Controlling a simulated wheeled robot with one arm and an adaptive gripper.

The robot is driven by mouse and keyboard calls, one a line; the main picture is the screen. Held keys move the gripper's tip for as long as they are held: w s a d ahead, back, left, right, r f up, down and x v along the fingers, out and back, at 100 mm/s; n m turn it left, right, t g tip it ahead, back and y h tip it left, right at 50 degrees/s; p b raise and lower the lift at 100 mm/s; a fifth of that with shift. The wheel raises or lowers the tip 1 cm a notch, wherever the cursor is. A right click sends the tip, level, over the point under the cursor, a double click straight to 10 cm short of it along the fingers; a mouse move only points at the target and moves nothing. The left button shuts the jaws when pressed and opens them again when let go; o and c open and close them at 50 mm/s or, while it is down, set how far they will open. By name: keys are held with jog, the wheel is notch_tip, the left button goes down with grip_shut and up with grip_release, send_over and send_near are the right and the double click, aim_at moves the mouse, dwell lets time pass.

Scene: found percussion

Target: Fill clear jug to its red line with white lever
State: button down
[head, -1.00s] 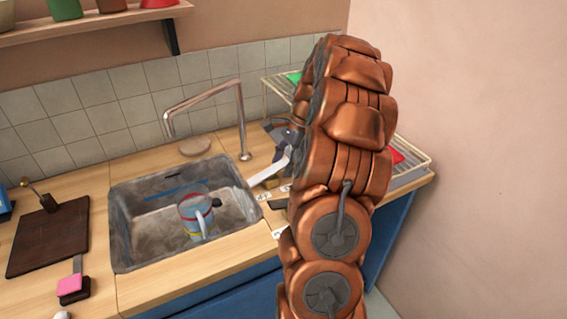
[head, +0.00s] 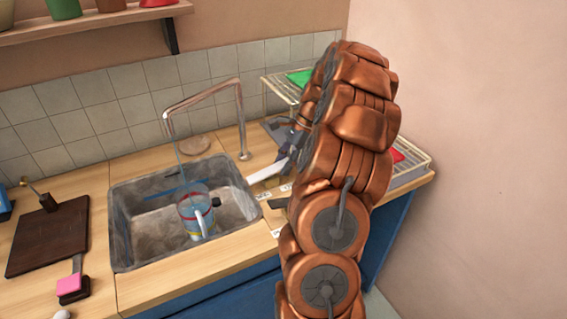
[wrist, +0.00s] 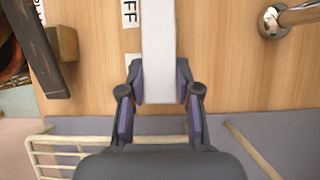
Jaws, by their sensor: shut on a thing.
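The clear jug (head: 191,212) stands upright in the sink, with a red line round it and a pale handle towards me. A thin stream of water (head: 176,150) falls from the tap spout (head: 168,117) into the jug. The inside looks bluish; the exact water level against the line is hard to tell. The white lever (head: 266,173) lies on the counter right of the sink. In the wrist view my gripper (wrist: 158,92) has its fingers on both sides of the white lever (wrist: 158,45), shut on its end. In the head view my arm partly hides the gripper.
The grey sink (head: 125,222) is set in the wooden counter. A label (wrist: 130,12) reading "FF" lies beside the lever. A wire rack (head: 275,88) stands behind my arm. A dark board (head: 45,238) lies at left.

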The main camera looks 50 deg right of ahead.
jog(key=c, duration=0.8)
grip_release()
jog(key=v, duration=1.2)
